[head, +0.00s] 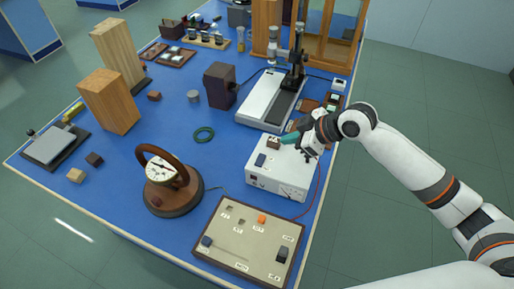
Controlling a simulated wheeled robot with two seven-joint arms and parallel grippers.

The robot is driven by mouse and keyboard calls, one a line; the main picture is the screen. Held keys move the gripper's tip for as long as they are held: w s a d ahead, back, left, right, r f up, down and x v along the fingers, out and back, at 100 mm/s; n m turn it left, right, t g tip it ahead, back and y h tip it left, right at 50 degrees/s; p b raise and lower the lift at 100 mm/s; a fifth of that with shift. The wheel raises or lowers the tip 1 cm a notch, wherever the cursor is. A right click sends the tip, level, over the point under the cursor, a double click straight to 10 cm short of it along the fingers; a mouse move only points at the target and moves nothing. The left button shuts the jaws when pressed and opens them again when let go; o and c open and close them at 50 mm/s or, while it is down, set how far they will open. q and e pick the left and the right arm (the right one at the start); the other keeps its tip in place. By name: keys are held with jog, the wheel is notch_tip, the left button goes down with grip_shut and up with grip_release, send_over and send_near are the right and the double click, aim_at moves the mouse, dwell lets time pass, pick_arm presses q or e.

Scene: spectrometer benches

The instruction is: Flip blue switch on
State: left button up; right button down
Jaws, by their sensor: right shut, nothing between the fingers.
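A white instrument box (262,181) with a dial stands near the right table edge. A dark blue switch-like piece (260,160) sits on its top, and a small brown block (273,143) is behind it. A beige board (238,249) in front carries another dark blue piece (207,242). I cannot tell from this view which blue piece is the switch, or its setting. My left gripper is not in view.
A round dial gauge (160,171) on a wooden base stands left of the box. A microscope-like stand (272,99) is behind it. A red wire (318,190) runs down the box's right side. Wooden blocks (107,101) stand at left.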

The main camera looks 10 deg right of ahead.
jog(key=p, duration=0.3)
send_over(260, 160)
jog(key=s+d, duration=0.1)
jog(key=d, duration=0.1)
notch_tip(260, 160, down, 6)
jog(key=shift+f, duration=0.15)
jog(key=f, duration=0.3)
jog(key=shift+w+a+f, duration=0.1)
jog(key=shift+w+f, duration=0.2)
jog(key=shift+w, duration=0.05)
jog(key=shift+f, duration=0.55)
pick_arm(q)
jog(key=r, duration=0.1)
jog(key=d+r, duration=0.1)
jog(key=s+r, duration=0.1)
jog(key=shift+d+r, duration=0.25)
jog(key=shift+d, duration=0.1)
